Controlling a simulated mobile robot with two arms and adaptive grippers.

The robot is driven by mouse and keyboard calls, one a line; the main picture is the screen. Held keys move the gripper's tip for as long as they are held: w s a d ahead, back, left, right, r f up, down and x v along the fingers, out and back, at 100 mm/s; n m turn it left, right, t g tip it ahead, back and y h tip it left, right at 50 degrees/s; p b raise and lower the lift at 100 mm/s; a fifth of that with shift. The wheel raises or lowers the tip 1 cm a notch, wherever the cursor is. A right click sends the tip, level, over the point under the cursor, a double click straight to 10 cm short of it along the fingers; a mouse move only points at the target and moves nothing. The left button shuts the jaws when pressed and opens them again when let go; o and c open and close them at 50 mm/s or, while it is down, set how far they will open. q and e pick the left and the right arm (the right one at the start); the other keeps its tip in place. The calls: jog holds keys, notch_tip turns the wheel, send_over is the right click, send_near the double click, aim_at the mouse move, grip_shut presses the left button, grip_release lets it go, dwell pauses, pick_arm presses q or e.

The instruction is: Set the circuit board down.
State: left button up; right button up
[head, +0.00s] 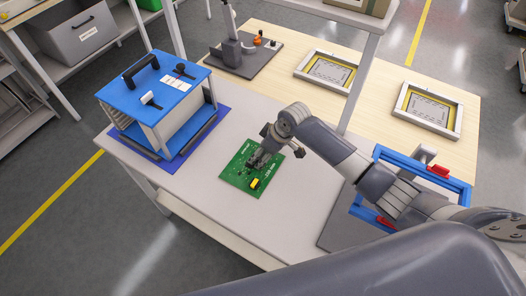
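The green circuit board (236,176) is over the light grey table top, right of the blue trolley box. It carries a yellow part near its front edge and dark parts near its middle. It looks flat and close to the table, but I cannot tell if it touches. My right gripper (270,156) comes in from the right and is above the board's back right part. Its fingertips are small and merge with the dark parts, so I cannot tell if they grip anything. My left gripper is not in view.
A blue-topped box (156,82) stands on a blue mat at the left. A blue frame with red clamps (437,170) is at the right. Two framed panels (331,71) and a dark stand (240,55) are on the wooden table behind. The grey table's front left is clear.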

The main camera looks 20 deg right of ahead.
jog(key=shift+r, duration=0.25)
jog(key=v, duration=1.2)
jog(key=shift+b, duration=0.3)
jog(key=shift+a+f, duration=0.1)
jog(key=shift+f, duration=0.05)
